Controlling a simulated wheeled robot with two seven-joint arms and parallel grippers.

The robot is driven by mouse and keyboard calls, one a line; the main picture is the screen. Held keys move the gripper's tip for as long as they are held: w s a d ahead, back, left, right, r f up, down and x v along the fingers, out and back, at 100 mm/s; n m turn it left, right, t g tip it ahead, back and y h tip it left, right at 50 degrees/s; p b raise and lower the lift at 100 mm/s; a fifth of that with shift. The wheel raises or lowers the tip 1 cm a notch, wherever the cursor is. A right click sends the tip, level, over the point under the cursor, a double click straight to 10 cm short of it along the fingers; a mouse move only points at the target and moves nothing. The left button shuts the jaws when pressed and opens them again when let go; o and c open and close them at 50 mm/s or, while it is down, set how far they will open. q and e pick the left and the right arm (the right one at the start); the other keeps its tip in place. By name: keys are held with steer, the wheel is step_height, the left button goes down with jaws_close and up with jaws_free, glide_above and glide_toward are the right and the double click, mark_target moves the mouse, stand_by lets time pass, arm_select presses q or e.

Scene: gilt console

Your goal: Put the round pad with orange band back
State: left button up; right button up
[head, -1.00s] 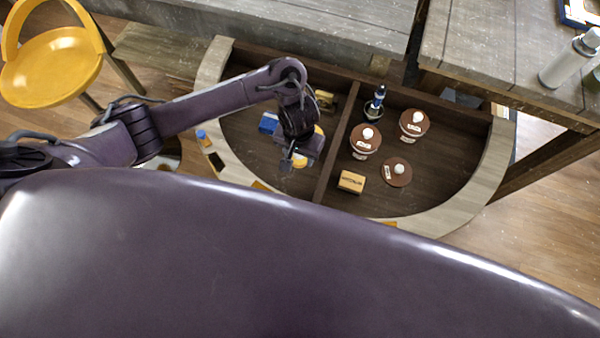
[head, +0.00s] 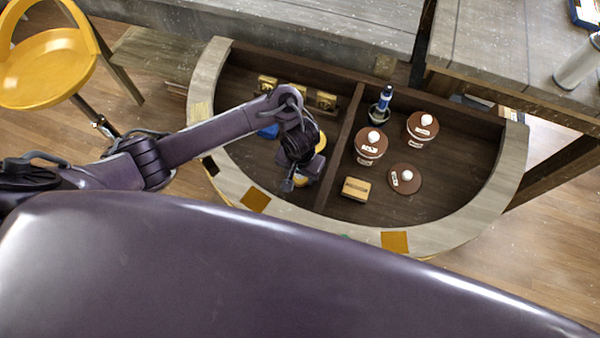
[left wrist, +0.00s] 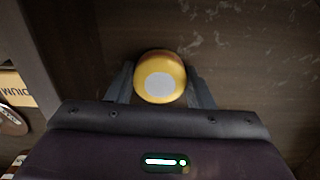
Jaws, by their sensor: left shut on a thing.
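The round pad with orange band (left wrist: 160,77) shows in the left wrist view as a yellow-orange disc with a pale grey round face. My left gripper (left wrist: 160,88) is shut on it, with one finger on each side. Dark wood floor lies behind it, and I cannot tell how far above the floor it is. In the head view my left gripper (head: 298,180) is low over the left compartment of the half-round tray (head: 478,210). Yellow bits show beside the gripper there, and the arm hides most of the pad. My right gripper is not in view.
A divider (head: 341,150) splits the tray. The right compartment holds brown-lidded tubs (head: 370,145), a brown disc (head: 404,179), a blue bottle (head: 381,105) and a tan block (head: 355,188). Tan blocks (head: 267,84) stand at the left compartment's back; a blue thing (head: 268,131) is near my arm.

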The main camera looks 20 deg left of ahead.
arm_select(q)
steer(key=shift+f, duration=0.15)
steer(key=o, duration=0.9)
step_height(320, 180, up, 12)
steer(key=p, duration=0.8)
steer(key=shift+r+p, duration=0.2)
steer(key=shift+p, duration=0.2)
